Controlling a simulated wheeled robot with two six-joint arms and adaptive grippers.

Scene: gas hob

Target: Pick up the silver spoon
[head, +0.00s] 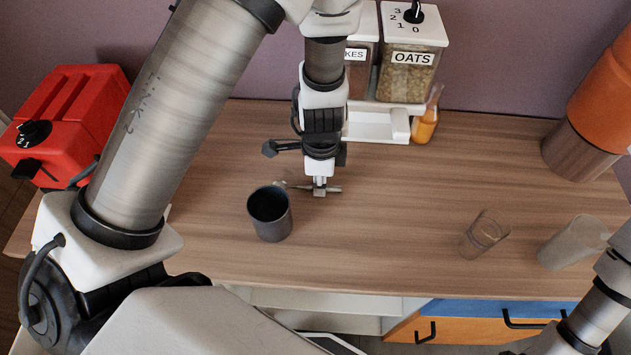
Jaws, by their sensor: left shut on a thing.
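The silver spoon (333,188) is a thin grey shape lying sideways in the middle of the wooden counter, its left end near the dark cup's rim. My left gripper (320,190) points straight down and is shut on the spoon; the fingers cover part of it. Whether the spoon touches the counter or is just above it, I cannot tell. Only links of my right arm show, at the lower right edge; its gripper is not in view.
A dark cup (270,226) stands just left of the spoon. Two clear glasses (485,234) (572,243) stand at the right. A red toaster (75,110), an oats dispenser (408,62) and an orange bottle (425,122) stand farther back. The counter (420,195) right of the spoon is clear.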

